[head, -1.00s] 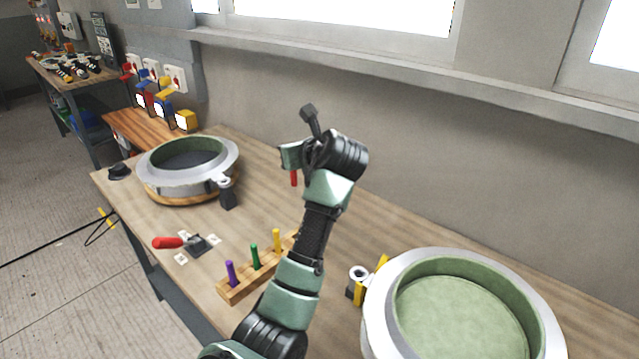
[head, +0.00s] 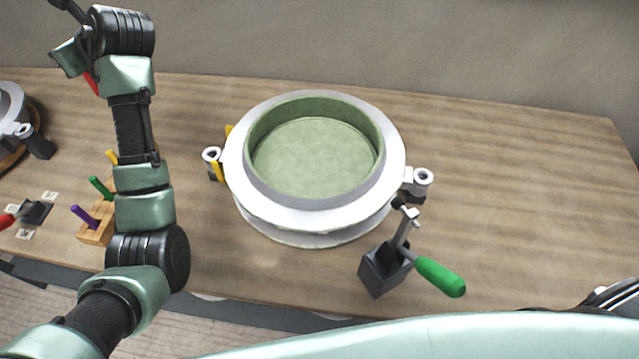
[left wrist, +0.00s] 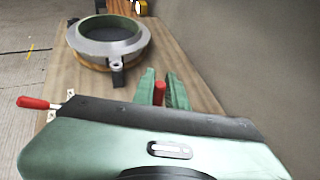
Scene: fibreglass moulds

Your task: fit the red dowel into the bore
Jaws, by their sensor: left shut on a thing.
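My left gripper (head: 80,62) is shut on the red dowel (head: 91,84), held in the air at the upper left of the head view. In the left wrist view the red dowel (left wrist: 159,93) stands between the two green fingers. The near mould (head: 240,188) is a pale ring with a green inside. It has a lug with a round bore at its left (head: 212,155) and another at its right (head: 423,176). The far mould (left wrist: 82,46) also has a dark-bodied lug with a bore (left wrist: 117,67). My right gripper is out of view.
A wooden rack (head: 95,236) holds purple, green and yellow dowels beside my left arm. A green-handled toggle clamp (head: 385,268) stands in front of the near mould. A red-handled clamp (head: 36,212) is at far left. The table's right side is clear.

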